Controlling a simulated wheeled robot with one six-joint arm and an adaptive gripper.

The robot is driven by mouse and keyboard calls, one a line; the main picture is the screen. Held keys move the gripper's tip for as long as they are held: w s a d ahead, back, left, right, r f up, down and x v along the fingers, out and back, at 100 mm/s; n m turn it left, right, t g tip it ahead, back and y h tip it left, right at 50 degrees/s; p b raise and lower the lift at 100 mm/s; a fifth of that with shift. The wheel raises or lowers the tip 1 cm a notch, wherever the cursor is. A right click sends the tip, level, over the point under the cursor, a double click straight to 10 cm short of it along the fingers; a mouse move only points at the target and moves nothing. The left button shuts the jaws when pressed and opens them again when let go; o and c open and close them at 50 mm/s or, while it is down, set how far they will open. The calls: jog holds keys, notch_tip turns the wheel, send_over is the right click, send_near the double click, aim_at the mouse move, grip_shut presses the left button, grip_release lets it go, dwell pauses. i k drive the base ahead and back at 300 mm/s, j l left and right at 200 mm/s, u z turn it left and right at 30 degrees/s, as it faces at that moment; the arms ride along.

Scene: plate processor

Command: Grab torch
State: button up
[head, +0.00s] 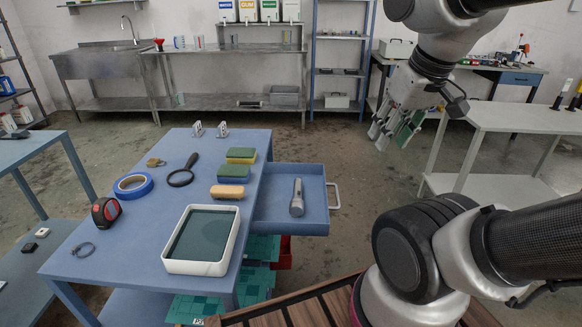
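The torch (297,197) is grey and lies in the open drawer (268,214) on the right side of the blue table. It points roughly toward and away from me, with nothing on top of it. My gripper (391,141) hangs in the air at the upper right, pointing down, well above and to the right of the drawer. Its fingers look spread apart, and no object shows between them.
A white table (520,118) stands right. Floor is clear between drawer and white table.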

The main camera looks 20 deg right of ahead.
aim_at(296, 209)
jog(key=k+l+u, duration=0.1)
jog(key=l, duration=0.3)
jog(key=k+l, duration=0.2)
jog(key=l, duration=0.15)
jog(key=k+l+u, duration=0.15)
jog(key=l, duration=0.25)
